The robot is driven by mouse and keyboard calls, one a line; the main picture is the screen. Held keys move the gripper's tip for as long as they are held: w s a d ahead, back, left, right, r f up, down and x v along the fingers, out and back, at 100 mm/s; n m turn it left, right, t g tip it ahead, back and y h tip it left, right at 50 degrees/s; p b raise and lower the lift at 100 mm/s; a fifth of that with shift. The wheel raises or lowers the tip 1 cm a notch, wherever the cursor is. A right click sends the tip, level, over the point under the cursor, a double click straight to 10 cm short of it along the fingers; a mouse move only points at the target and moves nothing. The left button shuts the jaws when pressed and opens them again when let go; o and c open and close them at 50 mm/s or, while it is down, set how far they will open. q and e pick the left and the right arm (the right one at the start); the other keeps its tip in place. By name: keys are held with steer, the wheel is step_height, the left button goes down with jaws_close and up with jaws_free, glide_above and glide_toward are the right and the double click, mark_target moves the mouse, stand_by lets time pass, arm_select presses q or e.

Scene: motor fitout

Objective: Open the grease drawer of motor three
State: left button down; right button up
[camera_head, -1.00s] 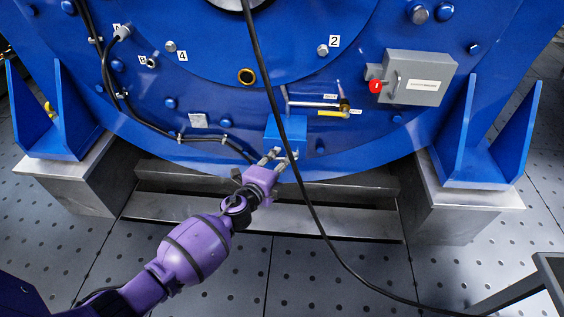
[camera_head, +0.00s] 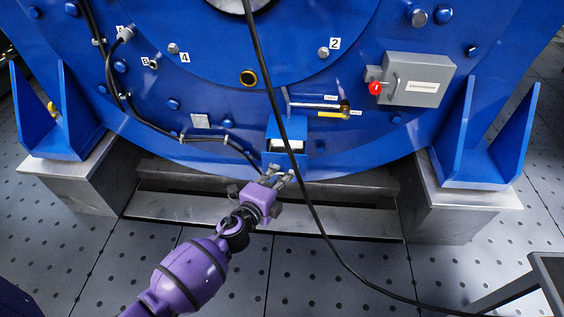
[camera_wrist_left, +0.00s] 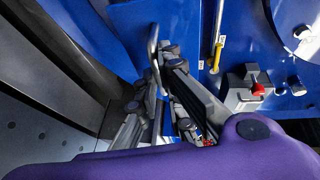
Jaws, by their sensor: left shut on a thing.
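My left gripper (camera_head: 281,178) is just in front of and below the box, shut on the drawer handle. In the left wrist view the handle is a metal loop (camera_wrist_left: 153,62) at the fingers (camera_wrist_left: 172,85). The fingers hide part of it. My right gripper is not in view.
A grey switch box (camera_head: 421,80) with a red knob is at the right. A yellow-handled lever (camera_head: 330,114) is right of the drawer. The black cable (camera_head: 322,235) hangs close to my left gripper.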

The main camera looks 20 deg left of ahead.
arm_select(q)
steer(key=s, duration=0.1)
steer(key=s+d, duration=0.1)
steer(key=s, duration=0.3)
steer(key=shift+s+d+f, duration=0.1)
steer(key=shift+s+d, duration=0.1)
steer(key=shift+d, duration=0.1)
steer(key=c, duration=1.9)
jaws_free()
steer(key=v, duration=1.2)
